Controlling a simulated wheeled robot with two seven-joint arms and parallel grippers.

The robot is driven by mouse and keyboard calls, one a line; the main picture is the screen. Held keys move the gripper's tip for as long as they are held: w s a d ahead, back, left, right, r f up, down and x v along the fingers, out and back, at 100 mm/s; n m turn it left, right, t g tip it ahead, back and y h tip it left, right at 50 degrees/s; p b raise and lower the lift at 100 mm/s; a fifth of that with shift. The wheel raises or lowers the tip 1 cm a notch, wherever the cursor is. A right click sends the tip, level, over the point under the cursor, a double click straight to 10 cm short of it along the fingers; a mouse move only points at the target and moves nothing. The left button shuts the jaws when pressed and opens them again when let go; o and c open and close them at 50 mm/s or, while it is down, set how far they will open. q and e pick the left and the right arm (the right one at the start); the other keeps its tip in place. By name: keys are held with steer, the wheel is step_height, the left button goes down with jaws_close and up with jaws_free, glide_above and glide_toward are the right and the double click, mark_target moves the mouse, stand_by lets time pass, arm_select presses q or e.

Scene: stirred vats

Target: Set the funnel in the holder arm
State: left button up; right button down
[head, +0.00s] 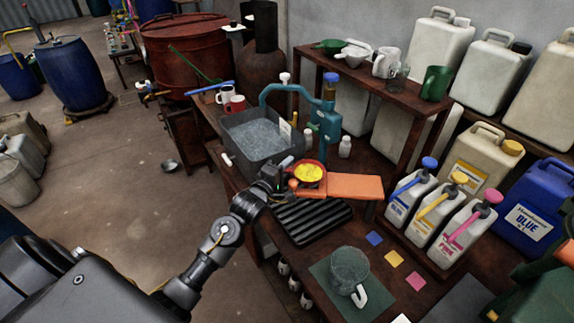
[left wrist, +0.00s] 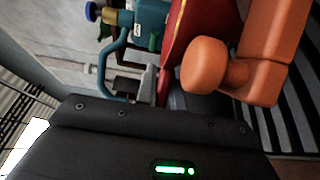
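The red funnel (head: 309,183) with a yellow inside is beside the tray, at the left end of the orange holder arm (head: 345,186). My left gripper (head: 287,167) is at the funnel's left edge and appears shut on it. In the left wrist view the funnel's red side (left wrist: 190,28) runs down between the dark fingers (left wrist: 172,92). The holder arm with its round knob (left wrist: 205,66) is close in front and hides the funnel's lower part. I cannot tell whether the funnel is seated in the arm. My right gripper is not in view.
A grey basin of liquid (head: 233,124) and a teal pump (head: 328,120) stand behind. A black ribbed tray (head: 312,222) lies below the holder arm. A clear jug (head: 350,268) stands in front on a green mat. Pump-top bottles (head: 437,222) stand to the right.

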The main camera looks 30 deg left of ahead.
arm_select(q)
steer(key=o, duration=0.5)
steer(key=s, duration=0.3)
steer(key=s+b, duration=0.1)
steer(key=s, duration=0.3)
steer(key=s+a, duration=0.1)
steer(key=s, duration=0.2)
steer(key=shift+s, duration=0.4)
steer(key=shift+d, duration=0.1)
